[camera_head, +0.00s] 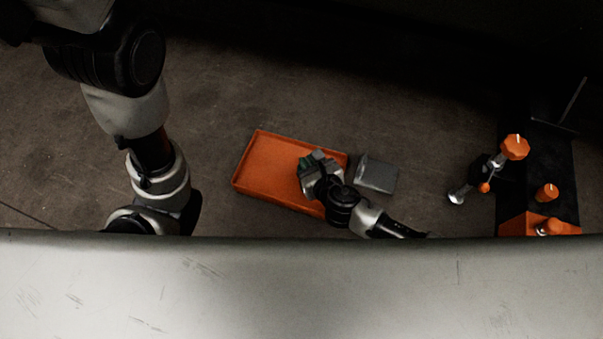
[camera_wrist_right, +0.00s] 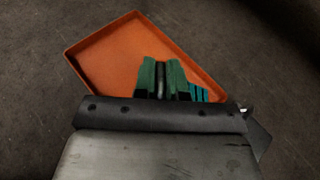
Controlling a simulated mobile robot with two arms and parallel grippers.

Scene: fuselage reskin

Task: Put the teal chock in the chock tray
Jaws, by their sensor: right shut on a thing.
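The chock tray (camera_head: 264,160) is a shallow orange tray with a raised rim, lying on the dark floor. It also fills the middle of the right wrist view (camera_wrist_right: 105,62). My right gripper (camera_head: 316,161) is over the tray's right part. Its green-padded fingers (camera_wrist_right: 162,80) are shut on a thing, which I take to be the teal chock. Only a small teal part of the chock (camera_wrist_right: 198,93) shows beside the fingers; the rest is hidden. I cannot tell whether the chock touches the tray floor. My left arm comes in at the left, but its gripper is not visible.
A grey block (camera_head: 377,174) sits on the floor just right of the tray. Farther right, a dark stand bears orange knobs (camera_head: 515,147) and an orange box (camera_head: 515,226). A pale curved panel (camera_head: 300,285) spans the front. The floor left of the tray is clear.

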